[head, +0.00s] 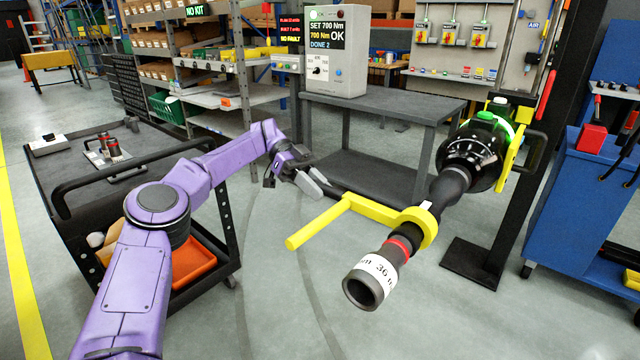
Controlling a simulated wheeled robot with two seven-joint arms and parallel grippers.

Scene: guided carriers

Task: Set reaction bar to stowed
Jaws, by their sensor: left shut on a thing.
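A large dark torque tool (452,180) hangs at the right, its nose pointing down toward me. It has a green-lit ring at its back, a red band and a socket (372,283) with a white "36" label. My right gripper is not in view.
A controller box (337,50) reading "SET 700 Nm, 700 Nm OK, DONE 2" stands on a grey table (390,104) behind. A black cart (60,165) is at the left and a blue cabinet (577,205) at the right. Floor below the tool is clear.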

